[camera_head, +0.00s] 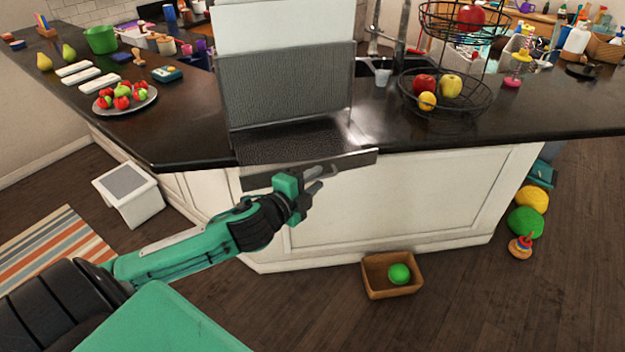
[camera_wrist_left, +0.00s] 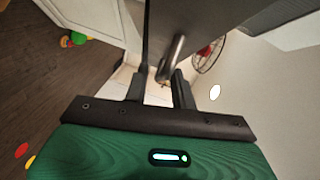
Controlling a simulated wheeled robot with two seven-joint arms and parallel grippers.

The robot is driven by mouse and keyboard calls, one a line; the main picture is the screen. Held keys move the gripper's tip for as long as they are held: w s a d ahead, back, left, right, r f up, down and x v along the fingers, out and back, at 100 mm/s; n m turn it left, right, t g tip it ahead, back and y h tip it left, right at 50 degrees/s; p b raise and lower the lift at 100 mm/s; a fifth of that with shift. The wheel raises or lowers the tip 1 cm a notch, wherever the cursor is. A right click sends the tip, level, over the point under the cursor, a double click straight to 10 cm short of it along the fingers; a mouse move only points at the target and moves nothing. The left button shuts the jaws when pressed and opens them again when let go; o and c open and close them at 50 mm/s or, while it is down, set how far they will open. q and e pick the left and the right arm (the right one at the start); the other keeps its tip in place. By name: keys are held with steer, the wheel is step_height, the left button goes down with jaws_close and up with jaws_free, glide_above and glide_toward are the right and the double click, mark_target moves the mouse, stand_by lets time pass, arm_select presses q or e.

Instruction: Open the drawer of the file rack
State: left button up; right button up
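The file rack (camera_head: 285,85) is dark mesh metal and stands at the counter's front edge with a pale sheet or panel upright in it. Its drawer (camera_head: 290,140) appears pulled out, its front panel (camera_head: 355,158) jutting past the counter edge. My left gripper (camera_head: 318,178) is at the front panel, beside its handle. In the left wrist view, the metal handle (camera_wrist_left: 172,57) lies between the two separated fingers of the gripper (camera_wrist_left: 160,88), with a gap visible. Contact with the handle cannot be told. My right gripper is not in view.
A wire fruit basket (camera_head: 446,95) stands right of the rack, and a plate of fruit (camera_head: 125,98) to its left. A wooden box (camera_head: 392,275) with a green ball lies on the floor below. A white stool (camera_head: 130,193) stands left. Floor before the cabinet is otherwise mostly clear.

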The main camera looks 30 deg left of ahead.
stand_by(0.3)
arm_select(q)
steer(key=shift+s+a+r+p, duration=0.2)
steer(key=shift+s+r+p, duration=0.15)
steer(key=shift+s, duration=1.9)
steer(key=shift+s+a+r+p, duration=0.2)
steer(key=shift+s+p, duration=0.3)
steer(key=shift+s, duration=1.8)
steer(key=shift+s+a+r+p, duration=0.15)
steer(key=shift+s+r+p, duration=0.25)
steer(key=shift+s, duration=1.85)
steer(key=shift+f, duration=0.1)
